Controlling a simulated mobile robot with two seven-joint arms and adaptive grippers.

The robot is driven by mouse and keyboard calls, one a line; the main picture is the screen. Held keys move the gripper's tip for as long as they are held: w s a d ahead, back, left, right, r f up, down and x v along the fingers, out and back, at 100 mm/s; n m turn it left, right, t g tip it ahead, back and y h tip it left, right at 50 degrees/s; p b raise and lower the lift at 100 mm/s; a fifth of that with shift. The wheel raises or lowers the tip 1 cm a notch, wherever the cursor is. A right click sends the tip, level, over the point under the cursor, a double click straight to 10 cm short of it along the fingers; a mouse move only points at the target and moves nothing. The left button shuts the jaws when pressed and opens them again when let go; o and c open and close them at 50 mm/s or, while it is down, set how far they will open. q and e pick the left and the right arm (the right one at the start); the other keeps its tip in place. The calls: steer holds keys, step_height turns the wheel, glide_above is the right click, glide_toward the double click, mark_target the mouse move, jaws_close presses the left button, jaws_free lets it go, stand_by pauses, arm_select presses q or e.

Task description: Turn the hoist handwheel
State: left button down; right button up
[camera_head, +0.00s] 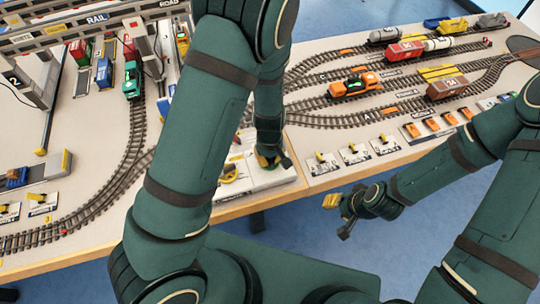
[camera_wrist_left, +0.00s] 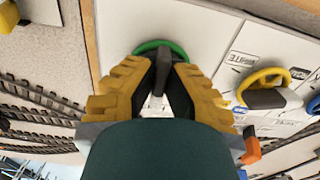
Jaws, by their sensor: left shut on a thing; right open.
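A green handwheel (camera_wrist_left: 150,45) stands on a white panel (camera_wrist_left: 205,40) in the left wrist view. My left gripper (camera_wrist_left: 163,60) is shut on it, with its yellow-padded fingers closed in over the rim; they hide part of the wheel. In the head view my left gripper (camera_head: 268,160) is low over the white panel at the table's front edge. A yellow handwheel (camera_wrist_left: 262,78) stands to the right, apart from the fingers. I cannot read which label belongs to the green wheel. My right gripper (camera_head: 338,215) is open and empty, in front of the table.
Model tracks run across the table (camera_head: 340,165). An orange locomotive (camera_head: 354,84) and a brown wagon (camera_head: 446,88) stand on the right tracks. Small yellow levers (camera_head: 352,148) line the front edge. A grey gantry (camera_head: 100,30) stands at the back left. Floor in front is clear.

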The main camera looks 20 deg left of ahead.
arm_select(q)
steer(key=shift+a+m, duration=0.1)
steer(key=shift+m, duration=1.8)
steer(key=c, duration=1)
jaws_free()
step_height(320, 180, up, 12)
